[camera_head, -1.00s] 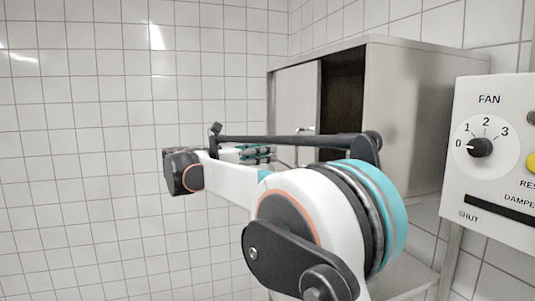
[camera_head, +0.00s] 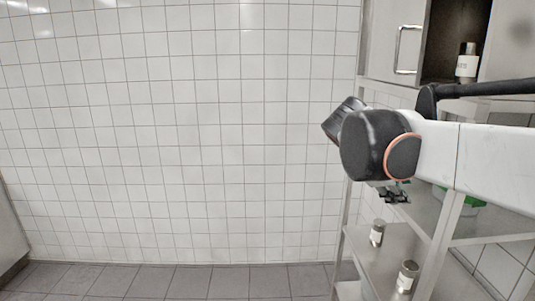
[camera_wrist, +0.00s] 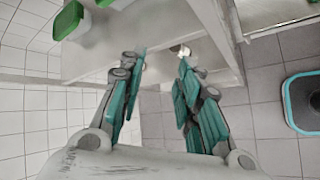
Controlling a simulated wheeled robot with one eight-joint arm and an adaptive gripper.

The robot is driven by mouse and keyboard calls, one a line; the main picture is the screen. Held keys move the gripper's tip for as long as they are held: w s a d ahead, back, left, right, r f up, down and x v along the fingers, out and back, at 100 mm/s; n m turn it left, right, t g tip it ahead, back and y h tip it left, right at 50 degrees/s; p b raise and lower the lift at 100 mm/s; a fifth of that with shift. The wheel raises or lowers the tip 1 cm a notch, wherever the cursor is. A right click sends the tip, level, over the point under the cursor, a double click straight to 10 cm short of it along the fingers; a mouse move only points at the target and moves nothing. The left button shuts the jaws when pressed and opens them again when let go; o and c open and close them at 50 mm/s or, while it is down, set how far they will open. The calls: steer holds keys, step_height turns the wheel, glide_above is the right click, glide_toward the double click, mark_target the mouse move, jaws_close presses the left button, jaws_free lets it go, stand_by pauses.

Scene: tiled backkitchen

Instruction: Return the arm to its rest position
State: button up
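My arm reaches in from the right of the head view, in front of the steel shelving. My gripper (camera_head: 396,192) hangs below the dark wrist joint and is mostly hidden there. In the wrist view my gripper (camera_wrist: 161,57) shows two teal-and-grey fingers standing well apart, with nothing held between them. A small pale round thing (camera_wrist: 184,50) shows near the right fingertip; I cannot tell whether it is a jar top.
A steel cabinet (camera_head: 392,40) stands open at upper right with a jar (camera_head: 467,62) inside. Below, the shelves hold a jar (camera_head: 377,233), another jar (camera_head: 407,276) and a green container (camera_head: 455,197). The tiled wall and floor (camera_head: 180,281) at left are clear.

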steer(key=s+a+f+m+y+b, duration=0.2)
steer(key=s+a+f+m+b, duration=0.1)
steer(key=f, duration=0.8)
steer(key=s+a+f+m+t+y+b, duration=0.1)
steer(key=s+a+f+m+y+b, duration=0.2)
steer(key=s+f, duration=0.7)
steer(key=s+a+f+m+t+y+b, duration=0.1)
steer(key=s+a+f+m+y+b, duration=0.2)
steer(key=s+f+m+b, duration=0.3)
step_height(320, 180, down, 7)
steer(key=b, duration=0.3)
steer(key=shift+s+r, duration=0.15)
steer(key=shift+s, duration=0.25)
steer(key=shift+a, duration=0.1)
